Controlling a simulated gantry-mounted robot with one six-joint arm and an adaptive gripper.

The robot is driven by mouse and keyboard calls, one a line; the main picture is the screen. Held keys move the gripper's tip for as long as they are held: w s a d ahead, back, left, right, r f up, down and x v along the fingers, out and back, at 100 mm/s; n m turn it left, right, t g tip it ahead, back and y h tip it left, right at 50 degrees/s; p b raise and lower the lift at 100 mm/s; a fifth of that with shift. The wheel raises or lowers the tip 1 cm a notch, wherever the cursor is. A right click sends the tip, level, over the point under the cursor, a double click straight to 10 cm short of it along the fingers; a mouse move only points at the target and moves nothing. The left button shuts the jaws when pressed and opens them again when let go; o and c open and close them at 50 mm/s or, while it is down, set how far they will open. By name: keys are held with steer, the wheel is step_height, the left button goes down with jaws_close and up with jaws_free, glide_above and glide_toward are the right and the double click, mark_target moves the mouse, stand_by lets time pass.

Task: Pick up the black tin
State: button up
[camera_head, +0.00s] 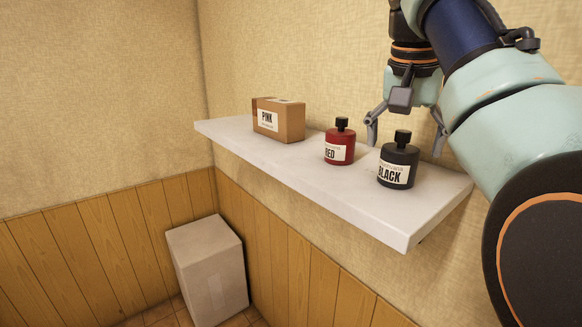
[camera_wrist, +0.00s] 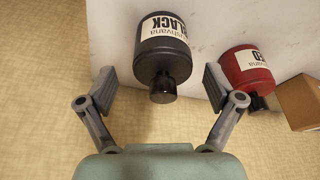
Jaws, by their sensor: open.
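The black tin (camera_head: 398,168) is a dark bottle-like container with a black cap and a white label reading BLACK. It stands upright near the right end of the white shelf (camera_head: 346,200). In the wrist view the black tin (camera_wrist: 163,46) is at the top centre, its cap pointing down toward my gripper. My gripper (camera_head: 407,130) is open and empty, behind the tin on the wall side. In the wrist view its fingers (camera_wrist: 160,82) are spread on either side of the cap, with gaps left and right. No contact shows.
A red tin (camera_head: 340,146) stands left of the black one; it also shows at right in the wrist view (camera_wrist: 242,70). A brown box labelled PINK (camera_head: 284,121) is farther left. A wall is behind the shelf. A pale block (camera_head: 207,268) stands on the floor.

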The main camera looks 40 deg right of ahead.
mark_target(399, 162)
steer(key=b+x, duration=0.2)
steer(key=x, duration=0.3)
steer(key=shift+w+a+b, duration=0.1)
steer(key=shift+a+b, duration=0.1)
steer(key=shift+b, duration=0.1)
steer(key=shift+r, duration=0.15)
steer(key=c, duration=1.5)
steer(key=shift+r+p, duration=0.15)
steer(key=shift+p, duration=0.15)
step_height(399, 162, up, 20)
steer(key=p, duration=1.9)
steer(key=shift+p, duration=0.4)
